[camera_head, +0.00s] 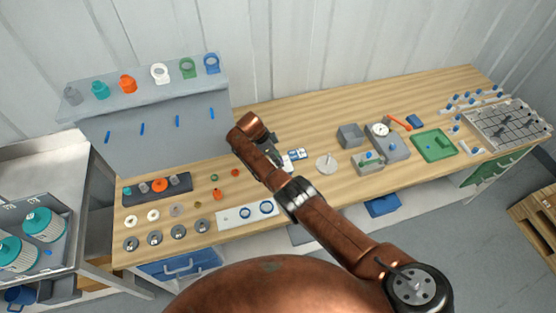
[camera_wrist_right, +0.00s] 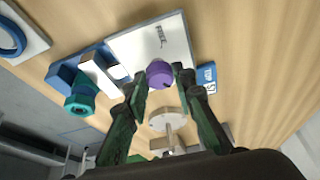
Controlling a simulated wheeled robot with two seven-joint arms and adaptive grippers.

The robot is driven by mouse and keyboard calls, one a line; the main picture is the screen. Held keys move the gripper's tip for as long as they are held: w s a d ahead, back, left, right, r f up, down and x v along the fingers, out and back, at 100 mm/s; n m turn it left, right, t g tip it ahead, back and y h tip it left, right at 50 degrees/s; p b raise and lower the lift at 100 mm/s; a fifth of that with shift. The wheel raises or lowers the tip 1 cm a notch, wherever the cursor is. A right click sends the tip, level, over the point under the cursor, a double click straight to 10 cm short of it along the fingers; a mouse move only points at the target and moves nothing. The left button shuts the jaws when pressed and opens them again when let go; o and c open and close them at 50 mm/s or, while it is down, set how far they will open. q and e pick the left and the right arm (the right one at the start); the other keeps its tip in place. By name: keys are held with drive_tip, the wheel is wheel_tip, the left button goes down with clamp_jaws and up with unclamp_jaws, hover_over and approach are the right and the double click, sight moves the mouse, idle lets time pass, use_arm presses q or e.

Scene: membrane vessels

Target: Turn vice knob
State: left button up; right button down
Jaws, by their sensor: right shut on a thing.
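My right gripper's dark green fingers (camera_wrist_right: 160,85) are shut on a purple round knob (camera_wrist_right: 158,72) in the right wrist view. The knob sits in front of a white plate (camera_wrist_right: 150,42) with a spring-like mark. To the left, a blue and white block (camera_wrist_right: 92,70) carries a teal round part (camera_wrist_right: 80,98). I cannot tell how these parts join. In the head view my right arm reaches to the bench's middle, and its forearm and gripper hide most of this device. My left gripper is not in view.
A white disc with a pin (camera_head: 326,165) stands to the right of the arm on the wooden bench (camera_head: 300,110). A blue and white labelled block (camera_head: 297,154) is close by. A dark rack (camera_head: 157,190) and several rings lie left. A green tray (camera_head: 434,146) stands right.

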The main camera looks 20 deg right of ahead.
drive_tip(key=shift+d, duration=0.1)
drive_tip(key=c, duration=1.6)
unclamp_jaws()
drive_tip(key=shift+r, duration=0.1)
drive_tip(key=v, duration=1.2)
